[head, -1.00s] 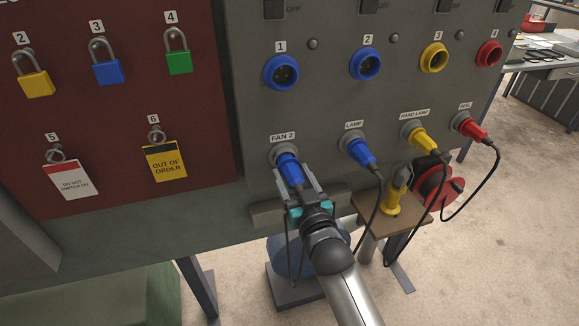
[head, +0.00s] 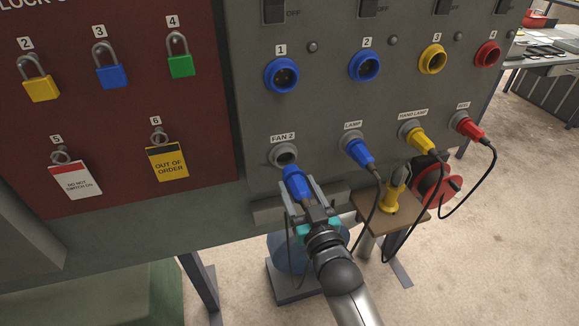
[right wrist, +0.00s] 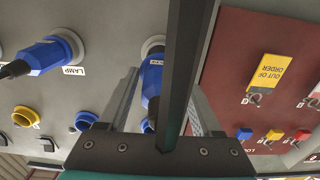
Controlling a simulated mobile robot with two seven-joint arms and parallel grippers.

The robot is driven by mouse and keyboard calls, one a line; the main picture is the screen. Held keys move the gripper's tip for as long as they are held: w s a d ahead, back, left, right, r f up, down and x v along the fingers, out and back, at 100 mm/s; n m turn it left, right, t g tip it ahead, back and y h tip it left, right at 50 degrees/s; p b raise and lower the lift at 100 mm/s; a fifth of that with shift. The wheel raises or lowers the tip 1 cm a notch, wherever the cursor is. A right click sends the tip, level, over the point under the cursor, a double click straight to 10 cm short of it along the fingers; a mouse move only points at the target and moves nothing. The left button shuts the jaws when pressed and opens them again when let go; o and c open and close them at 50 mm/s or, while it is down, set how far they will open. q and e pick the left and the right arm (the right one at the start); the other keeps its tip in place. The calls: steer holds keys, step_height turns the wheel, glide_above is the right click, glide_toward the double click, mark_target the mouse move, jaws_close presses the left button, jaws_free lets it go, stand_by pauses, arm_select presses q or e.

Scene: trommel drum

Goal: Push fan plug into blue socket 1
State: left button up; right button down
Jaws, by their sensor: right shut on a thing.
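The blue fan plug (head: 296,182) is held between the fingers of my right gripper (head: 301,197). It is out of the grey FAN 2 holder (head: 285,155), just below and in front of it. In the right wrist view the plug (right wrist: 152,75) shows beside a dark bar that hides part of it. Blue socket 1 (head: 282,75) is empty on the grey panel, above the FAN 2 holder and the plug. My left gripper is not in view.
Blue socket 2 (head: 364,67), yellow socket 3 (head: 432,59) and red socket 4 (head: 487,54) are empty. The lamp plug (head: 358,153), yellow plug (head: 419,138) and red plug (head: 468,127) sit in holders to the right. Padlocks hang on the red board (head: 75,130) at left.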

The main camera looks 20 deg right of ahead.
mark_target(301, 186)
steer(key=shift+s+r, duration=0.1)
steer(key=shift+s, duration=0.3)
steer(key=shift+s+d+p, duration=0.1)
steer(key=shift+s+p, duration=1.05)
steer(key=shift+s, duration=1.2)
steer(key=w+r+p, duration=0.2)
steer(key=r+p, duration=0.3)
steer(key=r, duration=0.5)
steer(key=w+r+p, duration=0.2)
steer(key=r+p, duration=0.2)
steer(key=r, duration=0.6)
steer(key=shift+p, duration=0.35)
steer(key=shift+w, duration=0.15)
steer(key=w+b, duration=0.1)
steer(key=w, duration=0.4)
steer(key=shift+w+b, duration=0.3)
steer(key=shift+b, duration=0.1)
steer(key=shift+p, duration=0.8)
